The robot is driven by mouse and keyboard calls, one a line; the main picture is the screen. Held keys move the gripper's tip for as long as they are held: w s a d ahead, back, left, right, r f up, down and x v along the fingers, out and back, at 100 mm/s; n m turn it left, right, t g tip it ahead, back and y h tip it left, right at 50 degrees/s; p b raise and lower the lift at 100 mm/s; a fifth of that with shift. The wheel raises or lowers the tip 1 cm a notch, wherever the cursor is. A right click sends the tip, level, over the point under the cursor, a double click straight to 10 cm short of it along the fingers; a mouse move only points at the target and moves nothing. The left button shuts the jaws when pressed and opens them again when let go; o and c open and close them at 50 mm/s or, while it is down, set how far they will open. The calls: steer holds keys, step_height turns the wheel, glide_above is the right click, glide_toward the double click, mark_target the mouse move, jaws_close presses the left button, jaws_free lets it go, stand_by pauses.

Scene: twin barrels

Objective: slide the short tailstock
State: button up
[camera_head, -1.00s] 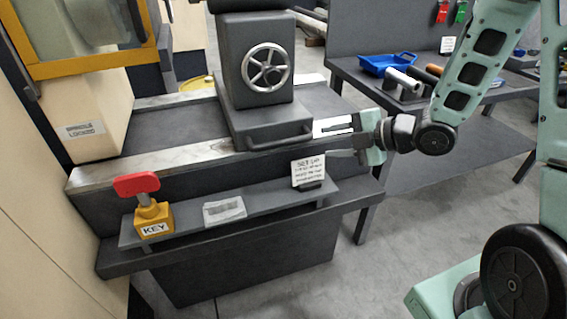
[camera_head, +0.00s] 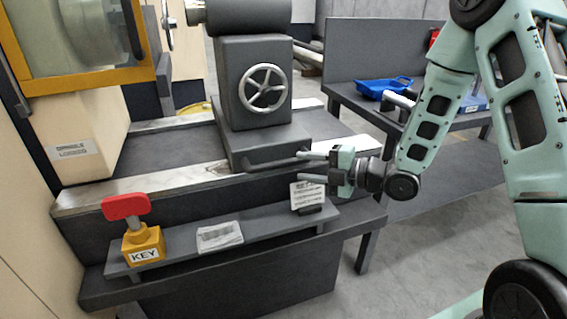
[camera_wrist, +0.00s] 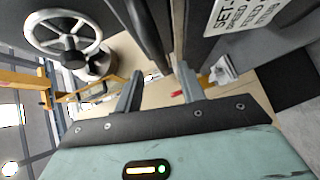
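The tailstock (camera_head: 252,90) is a dark grey block with a silver handwheel (camera_head: 264,88), standing on the lathe bed's pale rails (camera_head: 150,184). A dark bar handle (camera_head: 272,161) runs along the front of its base. My gripper (camera_head: 306,166) is open at the right end of this handle, its fingers pointing left, one above the other. In the wrist view, the handwheel (camera_wrist: 62,32) is at upper left and my gripper (camera_wrist: 160,88) shows its two fingers apart. A dark bar (camera_wrist: 146,38) lies just beyond them. I cannot tell whether the fingers touch the handle.
A shelf below the bed holds a red key in a yellow block (camera_head: 143,245), a paper (camera_head: 219,236) and a white sign (camera_head: 307,195) close beneath my gripper. A yellow-framed guard (camera_head: 90,76) is at left. A bench with a blue tray (camera_head: 384,86) stands behind right.

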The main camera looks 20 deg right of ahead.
mark_target(289, 164)
steer(key=x, duration=0.6)
steer(key=shift+w+a, duration=0.2)
jaws_close()
